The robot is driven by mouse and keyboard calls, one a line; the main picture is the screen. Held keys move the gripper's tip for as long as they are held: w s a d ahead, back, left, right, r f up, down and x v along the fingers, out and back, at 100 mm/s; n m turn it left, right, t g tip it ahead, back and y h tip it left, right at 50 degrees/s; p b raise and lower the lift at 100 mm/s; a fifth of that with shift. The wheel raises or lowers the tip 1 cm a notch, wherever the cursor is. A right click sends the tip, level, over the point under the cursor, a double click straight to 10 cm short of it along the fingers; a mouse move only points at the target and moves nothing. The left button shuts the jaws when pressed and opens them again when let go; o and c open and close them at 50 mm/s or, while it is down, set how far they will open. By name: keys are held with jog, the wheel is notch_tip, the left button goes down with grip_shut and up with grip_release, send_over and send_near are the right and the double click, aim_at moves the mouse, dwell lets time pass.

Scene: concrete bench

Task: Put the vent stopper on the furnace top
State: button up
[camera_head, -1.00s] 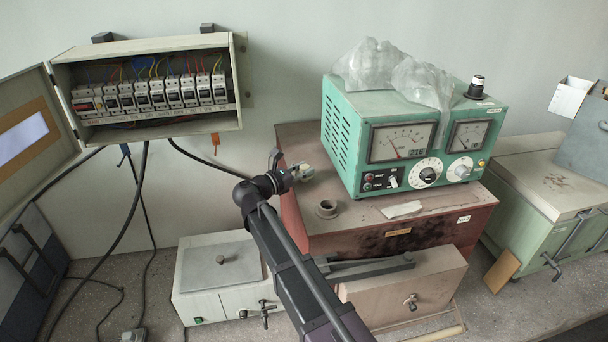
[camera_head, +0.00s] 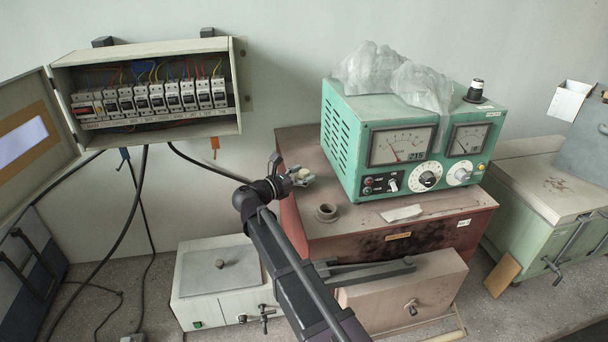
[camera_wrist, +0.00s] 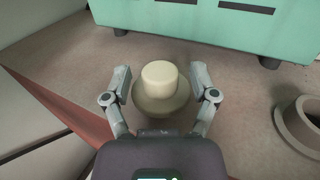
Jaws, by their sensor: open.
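The vent stopper (camera_wrist: 160,85) is a pale cream knob on a wider grey-beige flange, in the middle of the wrist view. It stands on the dusty top of the reddish-brown furnace (camera_head: 444,230). My gripper (camera_wrist: 161,84) is open, with one finger on each side of the stopper and visible gaps between. In the head view my gripper (camera_head: 288,172) is at the furnace top's left part and partly hides the stopper (camera_head: 302,177). A round vent collar (camera_head: 326,212) stands nearer the front; in the wrist view the collar (camera_wrist: 303,124) is cut by the right edge.
A green meter box (camera_head: 345,150) with crumpled plastic on it stands behind and right on the furnace top. A paper slip (camera_head: 401,213) lies in front of it. A white box (camera_head: 218,278) stands lower left. An open breaker panel (camera_head: 150,90) hangs on the wall.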

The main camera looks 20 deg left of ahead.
jog(key=shift+r, duration=0.15)
jog(key=v, duration=1.2)
dwell(2.6)
